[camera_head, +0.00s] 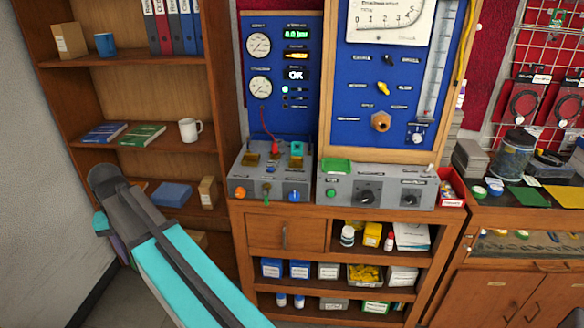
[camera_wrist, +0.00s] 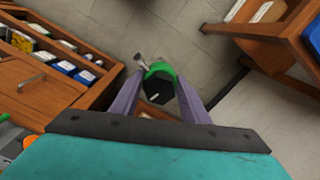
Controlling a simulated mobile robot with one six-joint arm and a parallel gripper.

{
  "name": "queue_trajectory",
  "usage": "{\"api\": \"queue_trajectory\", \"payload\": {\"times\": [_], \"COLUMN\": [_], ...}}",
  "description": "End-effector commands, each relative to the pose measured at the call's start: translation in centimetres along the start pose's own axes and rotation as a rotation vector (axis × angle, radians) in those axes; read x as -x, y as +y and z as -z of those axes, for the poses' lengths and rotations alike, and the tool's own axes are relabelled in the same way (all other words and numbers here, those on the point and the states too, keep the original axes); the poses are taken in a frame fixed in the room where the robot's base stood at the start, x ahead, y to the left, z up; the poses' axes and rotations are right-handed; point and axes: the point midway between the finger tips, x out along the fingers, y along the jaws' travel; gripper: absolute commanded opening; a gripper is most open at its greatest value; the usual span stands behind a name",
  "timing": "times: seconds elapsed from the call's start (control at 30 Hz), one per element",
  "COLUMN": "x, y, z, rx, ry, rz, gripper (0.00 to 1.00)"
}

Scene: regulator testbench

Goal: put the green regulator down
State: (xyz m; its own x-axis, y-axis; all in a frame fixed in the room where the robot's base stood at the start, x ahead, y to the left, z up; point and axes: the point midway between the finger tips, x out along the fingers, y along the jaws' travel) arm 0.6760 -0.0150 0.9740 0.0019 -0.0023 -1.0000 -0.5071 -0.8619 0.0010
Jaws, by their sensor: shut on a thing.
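The green regulator (camera_wrist: 160,70) is between the two purple fingers of my gripper (camera_wrist: 160,84) in the wrist view. It has a green body, a dark many-sided knob facing the camera and a small metal fitting at its upper left. My gripper is shut on it, and the tiled floor shows beyond it. In the head view my arm reaches to the left, in front of the bookshelf; the regulator is not visible there. The grey testbench (camera_head: 350,190) stands right of my arm, with a flat green pad (camera_head: 336,165) on its top left.
A wooden bookshelf (camera_head: 130,62) holds books, a white mug (camera_head: 190,130) and small boxes. The bench cabinet (camera_head: 240,245) has open shelves with boxes and bottles. A second workbench (camera_head: 500,225) at right is cluttered. Open floor (camera_wrist: 185,48) lies between cabinet and bookshelf.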

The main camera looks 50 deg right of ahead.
Motion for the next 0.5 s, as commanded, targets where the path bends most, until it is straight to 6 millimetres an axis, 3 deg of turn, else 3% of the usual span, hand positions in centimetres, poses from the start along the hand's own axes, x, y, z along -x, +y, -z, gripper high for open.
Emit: {"api": "queue_trajectory", "payload": {"times": [0.2,0.5], "x": [0.1,0.1], "y": [-1.4,-1.9], "z": [-0.8,-1.1], "rx": [0.022,0.029], "ry": [0.001,0.001], "rz": [0.001,0.001], "gripper": [0.01,0.01]}}
